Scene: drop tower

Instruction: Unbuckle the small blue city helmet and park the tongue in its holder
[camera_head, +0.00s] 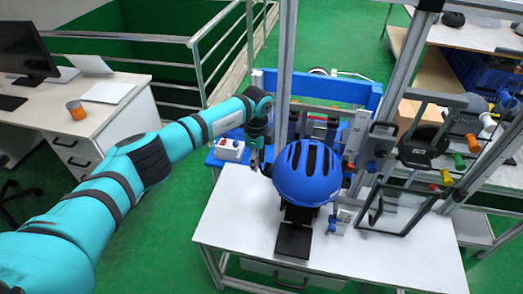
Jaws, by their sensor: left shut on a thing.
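The small blue city helmet (306,174) sits in the middle of the drop tower, above a black plate (293,241) on the white table. Dark vents run across its top. My left arm comes in from the left, and my left gripper (257,163) is at the helmet's left side, close to its lower rim. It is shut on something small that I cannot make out. The buckle, its tongue and the strap are hidden or too small to tell. I cannot pick out the tongue's holder. My right gripper is not in view.
Grey tower posts (286,75) stand just behind the helmet and to its right. A blue crossbeam (325,89) runs behind it. A white and red box (229,149) lies left of the gripper. The front right of the white table (370,262) is clear.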

